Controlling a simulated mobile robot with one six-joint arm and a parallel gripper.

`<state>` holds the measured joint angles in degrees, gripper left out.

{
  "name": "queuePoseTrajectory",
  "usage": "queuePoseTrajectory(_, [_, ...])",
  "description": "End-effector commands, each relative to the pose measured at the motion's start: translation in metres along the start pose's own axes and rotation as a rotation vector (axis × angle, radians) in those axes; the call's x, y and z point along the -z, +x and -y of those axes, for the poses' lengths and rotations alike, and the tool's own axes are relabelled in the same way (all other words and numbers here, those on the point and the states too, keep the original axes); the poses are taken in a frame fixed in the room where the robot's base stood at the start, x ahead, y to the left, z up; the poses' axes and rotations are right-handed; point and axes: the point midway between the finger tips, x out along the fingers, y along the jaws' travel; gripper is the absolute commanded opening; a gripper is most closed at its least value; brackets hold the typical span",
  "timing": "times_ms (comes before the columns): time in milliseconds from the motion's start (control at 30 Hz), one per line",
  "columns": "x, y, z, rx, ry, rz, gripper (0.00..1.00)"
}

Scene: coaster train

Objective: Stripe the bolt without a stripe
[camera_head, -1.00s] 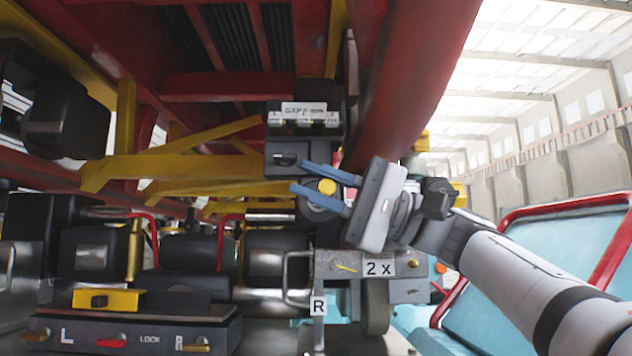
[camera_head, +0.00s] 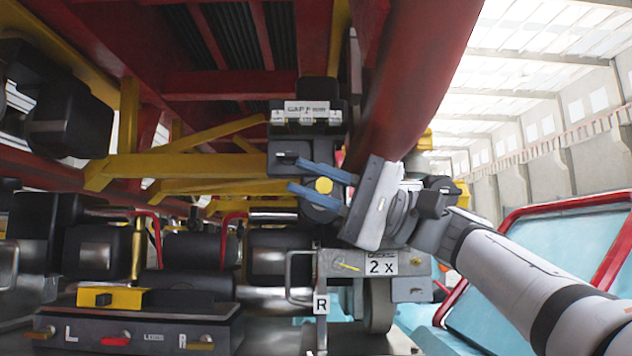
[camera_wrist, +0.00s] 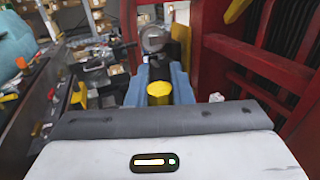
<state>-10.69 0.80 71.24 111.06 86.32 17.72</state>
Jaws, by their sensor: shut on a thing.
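My gripper (camera_head: 312,184) has blue fingers shut on a yellow round-ended thing (camera_head: 323,185), perhaps a paint marker; its yellow end also shows in the wrist view (camera_wrist: 160,92). The fingers point left, below a black box with a white label (camera_head: 306,107) and above the grey bracket (camera_head: 410,264) with the 2 x plate (camera_head: 381,264). A thin yellow stripe (camera_head: 345,267) shows on the bracket's left part. Individual bolts are too small to tell apart, so I cannot tell which one has no stripe.
The red tube (camera_head: 415,90) runs close above my gripper. Yellow beams (camera_head: 180,166) lie to its left. A lever panel (camera_head: 140,330) marked L and R stands at the lower left. A turquoise car part with a red frame (camera_head: 560,245) stands at the right.

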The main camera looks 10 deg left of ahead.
Motion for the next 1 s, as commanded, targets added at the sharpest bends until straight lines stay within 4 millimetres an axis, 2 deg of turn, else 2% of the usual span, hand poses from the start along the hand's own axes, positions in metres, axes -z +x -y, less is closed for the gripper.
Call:
queuePoseTrajectory(233, [-0.006,-0.001,-0.001,0.0,0.0,0.0,0.02])
queuePoseTrajectory(1000, [-0.05,0.0,-0.001,0.0,0.0,0.001,0.02])
